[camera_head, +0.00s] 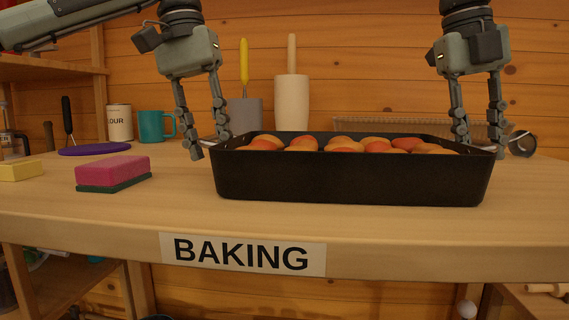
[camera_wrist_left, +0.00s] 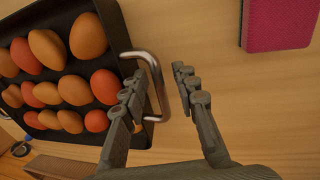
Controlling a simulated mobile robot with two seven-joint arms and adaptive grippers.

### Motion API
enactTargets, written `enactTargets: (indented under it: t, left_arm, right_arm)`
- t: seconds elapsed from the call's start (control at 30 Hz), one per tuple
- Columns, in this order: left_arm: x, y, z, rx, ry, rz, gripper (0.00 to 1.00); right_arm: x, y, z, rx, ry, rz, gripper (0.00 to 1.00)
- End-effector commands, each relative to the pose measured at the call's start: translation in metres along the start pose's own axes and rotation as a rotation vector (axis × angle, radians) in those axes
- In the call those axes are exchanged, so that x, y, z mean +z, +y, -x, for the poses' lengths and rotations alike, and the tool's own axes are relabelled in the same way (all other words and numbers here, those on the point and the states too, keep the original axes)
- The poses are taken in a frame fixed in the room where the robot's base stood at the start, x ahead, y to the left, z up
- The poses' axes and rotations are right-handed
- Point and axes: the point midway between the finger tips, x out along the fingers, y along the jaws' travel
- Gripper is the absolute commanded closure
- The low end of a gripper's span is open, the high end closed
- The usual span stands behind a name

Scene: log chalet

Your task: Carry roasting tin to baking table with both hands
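The black roasting tin (camera_head: 350,182) sits flat on the baking table (camera_head: 120,212), close to the front edge marked BAKING. It holds several tan and orange egg-shaped items (camera_wrist_left: 88,37). My left gripper (camera_head: 208,148) is open at the tin's left end. In the left wrist view the tin's metal handle (camera_wrist_left: 157,78) lies between the parted fingers (camera_wrist_left: 158,92), with a visible gap on the right finger's side. My right gripper (camera_head: 478,145) is open at the tin's right end, its fingers apart. Contact with the right handle is hard to tell.
A pink and green sponge (camera_head: 112,173) lies left of the tin, with a purple disc (camera_head: 95,149) behind it.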

Motion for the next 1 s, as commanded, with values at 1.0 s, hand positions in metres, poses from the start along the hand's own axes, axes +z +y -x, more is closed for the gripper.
enactTargets:
  t: [1.0]
  left_arm:
    - [0.0,0.0,0.075,0.001,0.0,-0.001,0.71]
  right_arm:
    - [0.0,0.002,0.016,-0.002,-0.003,0.001,0.72]
